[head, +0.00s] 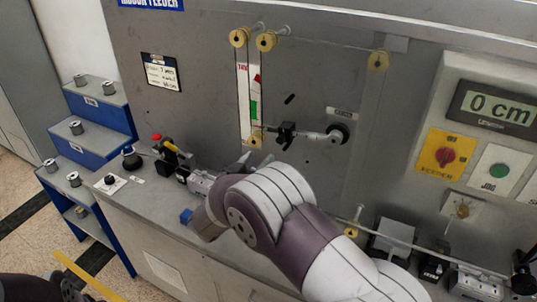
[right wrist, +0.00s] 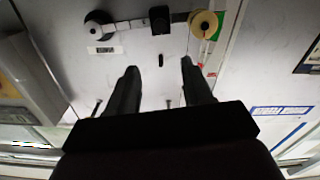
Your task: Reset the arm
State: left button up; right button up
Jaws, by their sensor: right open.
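The arm (head: 312,135) is a metal lever on the grey panel. It runs nearly level from a dark round pivot (head: 338,133) left to a black block (head: 285,131) and a yellow roller (head: 255,139). The roller is at the bottom of a white strip with red and green marks (head: 253,108). The right wrist view shows the arm upside down, with its pivot (right wrist: 98,30), block (right wrist: 160,18) and roller (right wrist: 205,24). My left gripper's jaws are not visible.
Yellow pulleys (head: 266,41) sit above. A display (head: 496,108) reads 0 cm, with a red knob (head: 444,153) and green button (head: 497,171) below. The ledge holds small devices (head: 172,160) at left and a metal block (head: 393,238) at right. Blue shelves with spools (head: 92,140) stand left.

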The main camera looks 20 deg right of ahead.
jog(key=shift+v, duration=0.8)
